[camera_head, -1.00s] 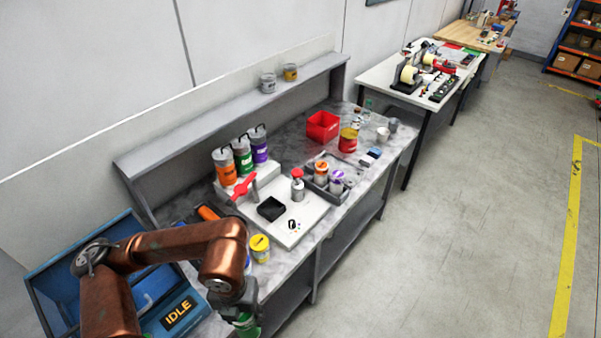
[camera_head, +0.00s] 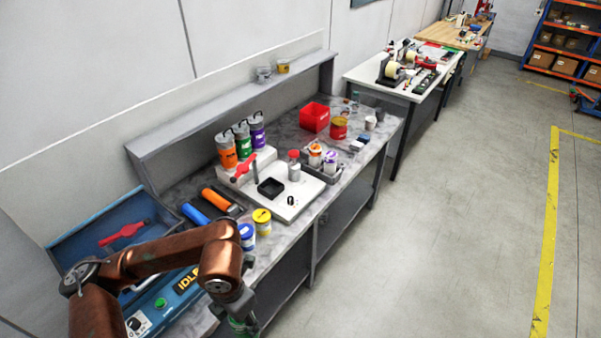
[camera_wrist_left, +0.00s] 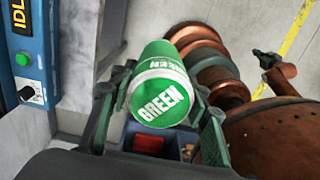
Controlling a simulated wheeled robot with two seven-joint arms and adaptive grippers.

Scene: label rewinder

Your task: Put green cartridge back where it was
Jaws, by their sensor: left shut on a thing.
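My left gripper (camera_wrist_left: 155,125) is shut on the green cartridge (camera_wrist_left: 160,95), a green cylinder with a white rim and "GREEN" on its end, in the left wrist view. In the head view my left gripper (camera_head: 240,318) is low, off the front edge of the bench, and mostly hides the cartridge. A grey tray (camera_head: 322,179) on the bench holds an orange-marked cartridge (camera_head: 315,155) and a purple-marked cartridge (camera_head: 330,162). A yellow cartridge (camera_head: 262,222) and a blue cartridge (camera_head: 246,237) stand near the bench front.
A white machine base (camera_head: 300,200) with a black square cup (camera_head: 270,188) stands mid-bench, before tall orange, green (camera_head: 243,140) and purple canisters. A blue machine (camera_head: 165,305) marked IDLE is at left. A red bin (camera_head: 315,117) stands behind.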

